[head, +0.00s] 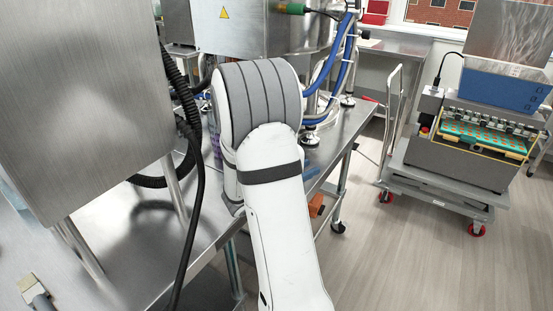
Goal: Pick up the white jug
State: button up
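I see no white jug in the head view. My white and grey arm rises from the bottom middle and reaches over the steel table (122,236), covering part of it. My gripper is out of sight, so I cannot tell whether it is open or holds anything.
A large steel box (80,95) with a black cable (199,185) stands left. A steel vessel (240,30) with blue hoses (327,68) stands behind my arm. A brush-like tool (40,298) lies lower left. A wheeled cart (430,187) carries a machine at right. Floor (420,265) in front is clear.

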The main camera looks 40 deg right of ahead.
grip_shut()
dwell(1.1)
